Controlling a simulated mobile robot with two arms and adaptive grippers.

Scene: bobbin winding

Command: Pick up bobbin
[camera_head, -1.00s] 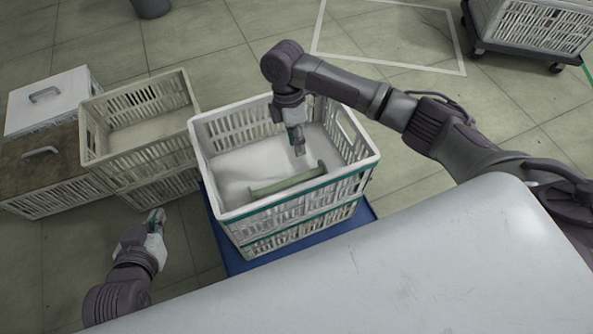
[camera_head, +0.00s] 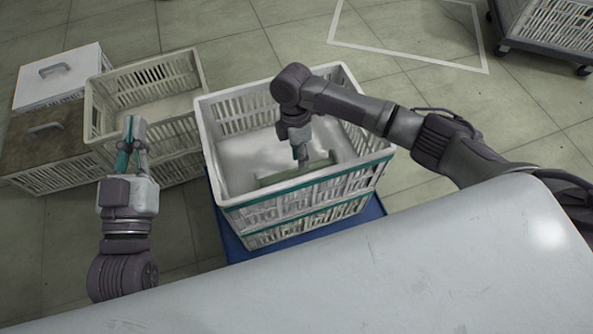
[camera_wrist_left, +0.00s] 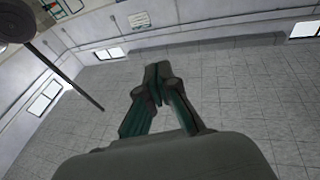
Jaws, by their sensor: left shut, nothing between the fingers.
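A green bobbin (camera_head: 270,180) lies on its side inside the white crate with the green rim band (camera_head: 262,196). My right gripper (camera_head: 302,158) reaches down into this crate from above, at the bobbin's right part. Its fingertips are small and partly overlap the bobbin, so I cannot tell if they touch or grip it. My left gripper (camera_head: 133,122) points up and away, outside the crate, in front of the beige crate. It is shut and empty; its closed fingers also show in the left wrist view (camera_wrist_left: 157,75).
A beige crate (camera_head: 150,75) with an empty-looking inside stands left of the white crate. Lidded boxes (camera_head: 60,72) are further left. A blue base (camera_head: 232,243) lies under the white crate. A crate on a dolly (camera_head: 545,30) is far right. A pale surface (camera_head: 300,290) fills the front.

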